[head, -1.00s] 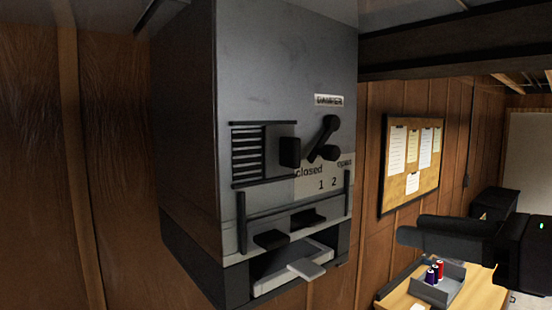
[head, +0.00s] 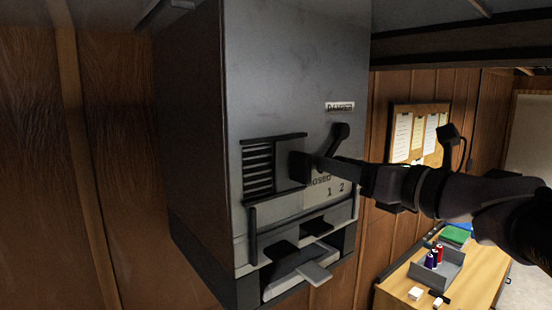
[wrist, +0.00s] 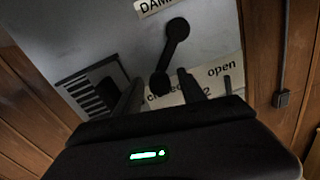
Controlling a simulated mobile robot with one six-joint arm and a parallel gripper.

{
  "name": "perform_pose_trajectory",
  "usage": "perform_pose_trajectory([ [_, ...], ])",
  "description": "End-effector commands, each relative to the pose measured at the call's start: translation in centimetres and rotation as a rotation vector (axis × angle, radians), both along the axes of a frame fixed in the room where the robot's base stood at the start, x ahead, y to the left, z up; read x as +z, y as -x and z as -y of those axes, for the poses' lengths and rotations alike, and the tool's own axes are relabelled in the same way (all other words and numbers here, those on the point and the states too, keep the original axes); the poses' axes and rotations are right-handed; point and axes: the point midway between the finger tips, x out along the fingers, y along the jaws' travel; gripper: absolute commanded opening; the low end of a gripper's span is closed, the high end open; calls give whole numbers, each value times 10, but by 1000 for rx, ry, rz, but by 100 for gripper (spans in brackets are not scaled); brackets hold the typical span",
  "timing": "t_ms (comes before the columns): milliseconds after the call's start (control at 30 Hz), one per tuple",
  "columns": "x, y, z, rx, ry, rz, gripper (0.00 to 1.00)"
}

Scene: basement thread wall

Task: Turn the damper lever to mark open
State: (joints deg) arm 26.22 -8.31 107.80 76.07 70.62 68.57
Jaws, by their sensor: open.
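The damper lever (head: 339,138) is a black arm on the grey metal box (head: 290,70), below the "DAMPER" label. It also shows in the wrist view (wrist: 172,50), where it hangs down and slightly left from its pivot, its knob end toward the word "closed". The "open" mark (wrist: 222,69) is to the right of it; in the head view my arm covers that mark. My gripper (wrist: 160,80) is open, with one finger on each side of the lever's knob end. In the head view my gripper (head: 324,163) reaches the box from the right. Contact cannot be told.
A louvred vent (head: 258,170) with a black block (head: 298,165) is just left of the lever. Black rails and a pale tray (head: 313,274) jut out below. A wooden table (head: 400,282) with a grey bin and spools stands at lower right, near a corkboard (head: 402,120).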

Motion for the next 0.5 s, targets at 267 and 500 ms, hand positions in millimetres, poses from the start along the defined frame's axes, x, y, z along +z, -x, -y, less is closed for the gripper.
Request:
perform_pose_trajectory([
  [267, -1, -3, -2, -1, 1, 0, 48],
  [500, 0, -3, -2, -1, 1, 0, 9],
])
